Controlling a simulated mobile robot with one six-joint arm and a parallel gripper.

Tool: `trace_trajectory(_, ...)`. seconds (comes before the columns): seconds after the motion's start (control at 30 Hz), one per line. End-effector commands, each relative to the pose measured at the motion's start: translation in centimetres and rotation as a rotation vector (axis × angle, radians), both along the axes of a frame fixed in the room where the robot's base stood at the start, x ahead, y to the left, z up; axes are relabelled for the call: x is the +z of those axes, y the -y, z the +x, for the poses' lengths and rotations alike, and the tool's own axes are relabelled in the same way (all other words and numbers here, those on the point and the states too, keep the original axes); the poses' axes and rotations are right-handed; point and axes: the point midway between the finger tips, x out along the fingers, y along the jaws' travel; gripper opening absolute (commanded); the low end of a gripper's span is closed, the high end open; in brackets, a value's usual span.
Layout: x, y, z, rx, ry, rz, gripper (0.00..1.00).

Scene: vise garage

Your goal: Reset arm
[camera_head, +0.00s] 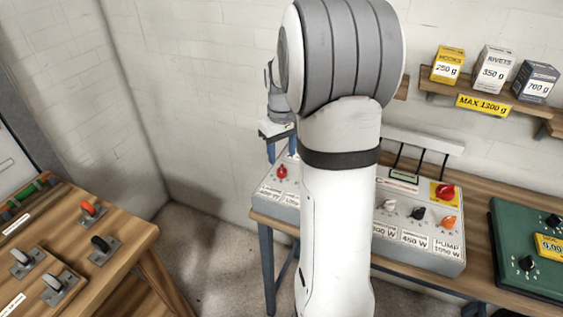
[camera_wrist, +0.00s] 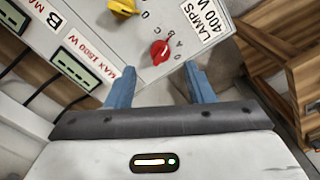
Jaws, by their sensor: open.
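My gripper (camera_wrist: 158,84) shows in the wrist view with two blue fingers apart and nothing between them. Beyond the fingertips is a grey control box (camera_wrist: 95,28) with a red knob (camera_wrist: 161,51) and a yellow knob (camera_wrist: 124,6). In the head view my white and grey arm stands in front of the grey control box (camera_head: 430,250) on the wooden bench and hides its middle.
A wooden table (camera_head: 130,235) with orange, black and grey-handled levers stands at left. A green panel (camera_head: 510,240) with black knobs lies at right on the bench. A wall shelf (camera_head: 430,88) holds three labelled boxes. Bare floor (camera_head: 215,250) shows between table and bench.

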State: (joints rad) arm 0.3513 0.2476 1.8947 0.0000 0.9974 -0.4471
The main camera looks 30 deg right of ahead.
Motion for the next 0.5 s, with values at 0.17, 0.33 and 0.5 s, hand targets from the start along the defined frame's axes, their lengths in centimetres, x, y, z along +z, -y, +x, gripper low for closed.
trace_trajectory(0.17,1.9,0.0,0.0,0.0,0.001,-0.001,0.48)
trace_trajectory(0.33,2.2,0.0,0.0,0.0,0.0,0.0,0.48)
trace_trajectory(0.5,2.1,0.0,0.0,0.0,0.0,0.0,0.48)
